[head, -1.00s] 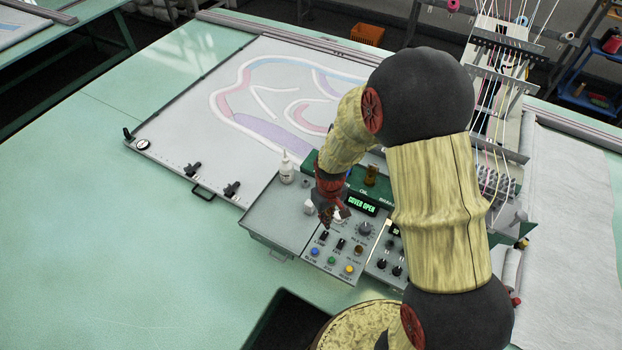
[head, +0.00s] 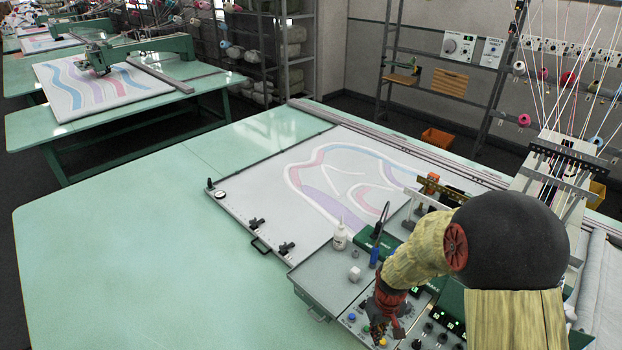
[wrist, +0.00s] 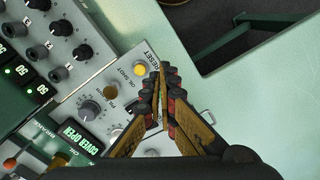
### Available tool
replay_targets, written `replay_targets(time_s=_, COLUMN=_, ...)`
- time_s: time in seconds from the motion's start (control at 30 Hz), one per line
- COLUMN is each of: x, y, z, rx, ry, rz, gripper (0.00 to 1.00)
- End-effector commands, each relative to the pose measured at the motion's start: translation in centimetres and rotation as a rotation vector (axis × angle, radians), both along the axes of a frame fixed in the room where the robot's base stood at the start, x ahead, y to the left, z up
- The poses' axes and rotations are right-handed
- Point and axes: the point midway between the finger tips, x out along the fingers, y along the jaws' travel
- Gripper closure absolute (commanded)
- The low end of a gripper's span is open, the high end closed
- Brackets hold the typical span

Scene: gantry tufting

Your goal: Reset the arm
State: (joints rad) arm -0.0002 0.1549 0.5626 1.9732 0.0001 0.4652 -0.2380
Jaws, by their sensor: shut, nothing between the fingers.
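My gripper (head: 388,328) is over the front part of the grey control panel (head: 330,283) in the head view. In the wrist view my gripper (wrist: 160,76) is shut and empty, its fingertips together. A yellow button (wrist: 140,69) labelled RESET lies just left of the fingertips in that view. I cannot tell whether the tips touch the panel. A green display (wrist: 72,137) reads COVER OPEN. My arm hides part of the panel in the head view.
The green table (head: 150,250) is clear on the left. A dark opening (wrist: 225,35) shows beside the panel.

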Motion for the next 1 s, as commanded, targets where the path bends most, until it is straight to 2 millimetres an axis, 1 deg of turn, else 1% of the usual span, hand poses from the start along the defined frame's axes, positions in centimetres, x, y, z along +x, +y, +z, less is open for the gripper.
replay_targets(time_s=0.03, x=-0.9, y=0.0, z=0.0, rx=-0.001, ry=0.029, rz=-0.017, gripper=1.00)
replay_targets(time_s=0.17, x=-3.4, y=0.0, z=-0.1, rx=-0.003, ry=0.092, rz=-0.049, gripper=1.00)
replay_targets(time_s=0.2, x=-4.1, y=0.0, z=0.3, rx=-0.005, ry=0.109, rz=-0.061, gripper=1.00)
replay_targets(time_s=0.3, x=-5.5, y=0.0, z=1.9, rx=-0.007, ry=0.127, rz=-0.090, gripper=1.00)
replay_targets(time_s=0.47, x=-6.8, y=0.0, z=3.7, rx=-0.009, ry=0.126, rz=-0.124, gripper=1.00)
replay_targets(time_s=0.77, x=-9.1, y=0.0, z=7.0, rx=-0.006, ry=0.045, rz=-0.184, gripper=1.00)
replay_targets(time_s=0.9, x=-11.0, y=0.0, z=8.2, rx=0.002, ry=-0.038, rz=-0.214, gripper=1.00)
replay_targets(time_s=1.0, x=-12.3, y=0.0, z=8.8, rx=0.010, ry=-0.107, rz=-0.228, gripper=1.00)
